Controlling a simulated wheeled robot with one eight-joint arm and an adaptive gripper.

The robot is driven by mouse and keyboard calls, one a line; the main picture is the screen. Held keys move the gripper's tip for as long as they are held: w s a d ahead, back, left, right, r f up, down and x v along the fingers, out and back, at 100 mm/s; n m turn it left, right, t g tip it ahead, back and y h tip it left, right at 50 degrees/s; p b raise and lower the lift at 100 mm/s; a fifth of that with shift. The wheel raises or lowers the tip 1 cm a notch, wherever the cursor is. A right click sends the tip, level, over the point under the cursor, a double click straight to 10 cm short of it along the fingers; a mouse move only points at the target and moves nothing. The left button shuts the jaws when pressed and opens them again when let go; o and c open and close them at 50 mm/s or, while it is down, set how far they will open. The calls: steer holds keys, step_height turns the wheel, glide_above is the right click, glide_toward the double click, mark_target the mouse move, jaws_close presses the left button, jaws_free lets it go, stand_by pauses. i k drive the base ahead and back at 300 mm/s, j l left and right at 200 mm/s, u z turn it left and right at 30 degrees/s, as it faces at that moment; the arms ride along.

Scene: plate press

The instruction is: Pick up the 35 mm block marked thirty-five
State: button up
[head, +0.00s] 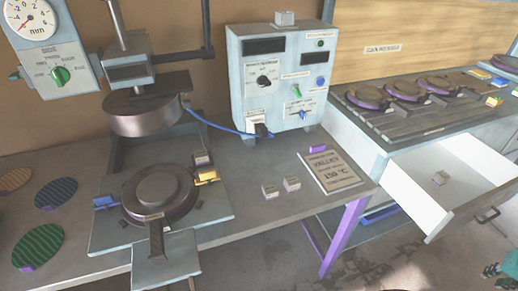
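Several small grey blocks are in the head view, and their markings are too small to read, so I cannot tell which one is thirty-five. A left block (269,191) and a right block (292,184) stand close together on the bench, left of the printed card. Another grey block (201,159) is behind the round press plate, near the yellow clamp. One more small grey block (440,177) lies in the open white drawer.
The press (148,111) has its upper head raised above the lower round plate (158,194). A control box (282,75) stands behind the bench blocks. The printed card (330,170) lies beside them. The open drawer (463,162) juts out at right. A teal and dark part (504,271) is cut off at bottom right.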

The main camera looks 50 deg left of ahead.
mark_target(202, 157)
steer(key=k+j+u, duration=0.1)
steer(key=k+u, duration=0.3)
steer(key=u, duration=1.75)
steer(key=k+j, duration=0.05)
